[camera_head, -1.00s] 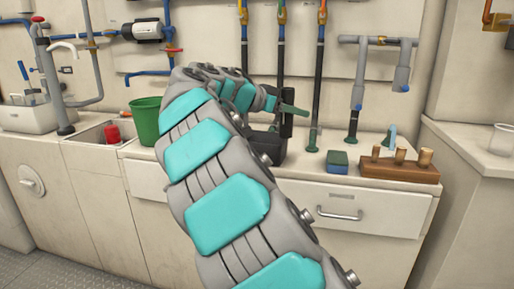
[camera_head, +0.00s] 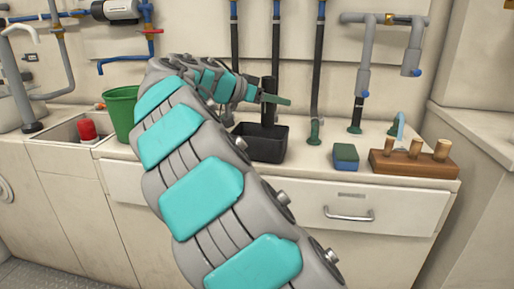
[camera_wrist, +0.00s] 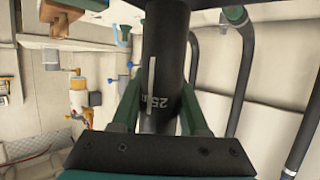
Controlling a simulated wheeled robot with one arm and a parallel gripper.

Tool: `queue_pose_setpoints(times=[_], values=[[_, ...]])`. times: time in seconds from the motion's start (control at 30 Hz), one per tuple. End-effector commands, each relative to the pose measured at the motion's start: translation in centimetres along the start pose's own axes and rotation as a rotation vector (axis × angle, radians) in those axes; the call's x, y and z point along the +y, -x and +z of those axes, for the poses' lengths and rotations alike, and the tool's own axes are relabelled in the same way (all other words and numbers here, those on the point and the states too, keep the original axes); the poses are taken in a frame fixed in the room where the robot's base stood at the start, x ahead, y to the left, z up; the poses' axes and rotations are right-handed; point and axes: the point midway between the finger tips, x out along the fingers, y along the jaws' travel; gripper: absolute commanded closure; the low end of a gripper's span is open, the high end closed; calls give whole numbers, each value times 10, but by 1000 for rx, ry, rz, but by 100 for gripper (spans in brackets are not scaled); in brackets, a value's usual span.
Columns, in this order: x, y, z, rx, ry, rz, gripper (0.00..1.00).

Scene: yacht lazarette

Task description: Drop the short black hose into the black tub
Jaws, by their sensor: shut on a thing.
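The short black hose (camera_head: 269,88) stands upright in the head view, above the black tub (camera_head: 262,155). My gripper (camera_head: 270,98) is shut on it. In the wrist view the hose (camera_wrist: 165,60) runs between the two green fingers of my gripper (camera_wrist: 160,105) and bears a white stripe and the marking 25. The tub sits open on the counter behind my arm, its left end close to my arm. The hose's lower end is near the tub's back rim; I cannot tell whether it is over the opening or behind it.
A green bucket (camera_head: 121,112) and a sink with a red object (camera_head: 88,130) are at left. A blue-green sponge (camera_head: 345,157) and a wooden block with pegs (camera_head: 412,163) are right of the tub. Vertical black pipes (camera_head: 317,70) rise behind.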

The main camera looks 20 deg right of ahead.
Motion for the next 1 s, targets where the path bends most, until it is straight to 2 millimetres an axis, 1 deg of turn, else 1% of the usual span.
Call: queue_pose_setpoints(times=[0.03, 0.1, 0.23, 0.33, 0.57, 0.6, 0.87, 0.9, 1.0], values=[[0, -3, 8, 0, 2, 1, 100], [0, -6, 16, 0, 1, 0, 100], [-1, -9, 25, 1, 0, -4, 100], [-1, -10, 28, 1, -2, -4, 100], [-1, -10, 29, 1, -2, -4, 100], [-1, -10, 29, 1, -2, -4, 53], [-1, -10, 29, 0, -1, -3, 24], [-1, -10, 29, 0, -1, -3, 21], [-1, -10, 29, 0, -1, -3, 21]])
